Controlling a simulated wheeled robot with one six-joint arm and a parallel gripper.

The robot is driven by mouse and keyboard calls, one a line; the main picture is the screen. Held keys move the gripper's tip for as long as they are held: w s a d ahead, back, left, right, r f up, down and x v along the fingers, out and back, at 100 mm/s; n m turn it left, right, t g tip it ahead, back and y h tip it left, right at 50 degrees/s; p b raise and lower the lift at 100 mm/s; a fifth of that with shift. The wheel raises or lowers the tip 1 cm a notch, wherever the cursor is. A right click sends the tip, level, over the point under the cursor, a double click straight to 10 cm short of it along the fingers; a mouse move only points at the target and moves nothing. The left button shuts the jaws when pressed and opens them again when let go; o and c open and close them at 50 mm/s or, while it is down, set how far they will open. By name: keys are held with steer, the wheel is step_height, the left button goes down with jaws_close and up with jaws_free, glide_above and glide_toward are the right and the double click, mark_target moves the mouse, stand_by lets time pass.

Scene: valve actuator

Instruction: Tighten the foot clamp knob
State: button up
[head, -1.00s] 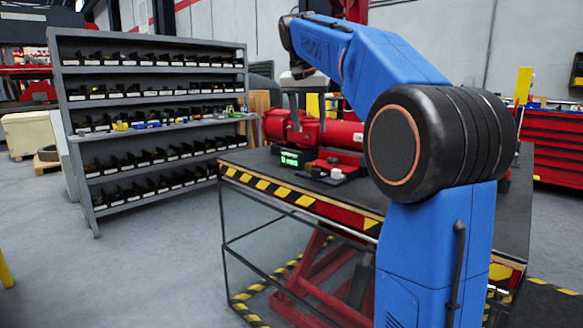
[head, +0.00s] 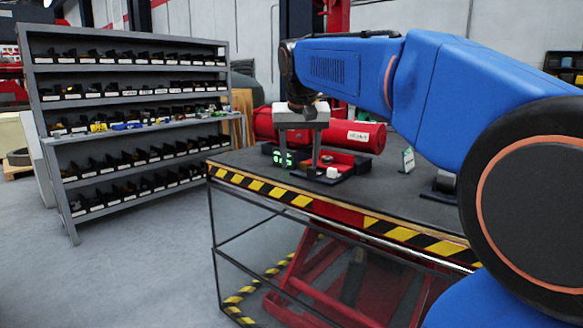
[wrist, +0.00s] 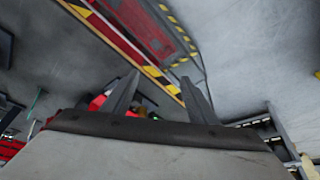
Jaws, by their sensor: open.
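The red valve actuator (head: 352,136) lies across the back of the workbench in the head view, partly hidden behind my gripper. The fingers also show apart in the wrist view (wrist: 160,80), with a red object partly hidden behind the left one. I cannot make out the foot clamp knob in either view. Whether the fingers touch anything is unclear.
On the workbench (head: 235,163) a small box with a green display (head: 285,159) is partly behind my fingers. Grey shelving (head: 135,55) with bins stands left, across open floor.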

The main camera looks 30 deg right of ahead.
steer(key=shift+s+a+f+n, duration=0.15)
steer(key=shift+s+a+f, duration=0.25)
steer(key=shift+f, duration=0.15)
steer(key=shift+s+a+f+n, duration=0.15)
steer(key=shift+s+a+f, duration=0.25)
steer(key=shift+f, duration=0.15)
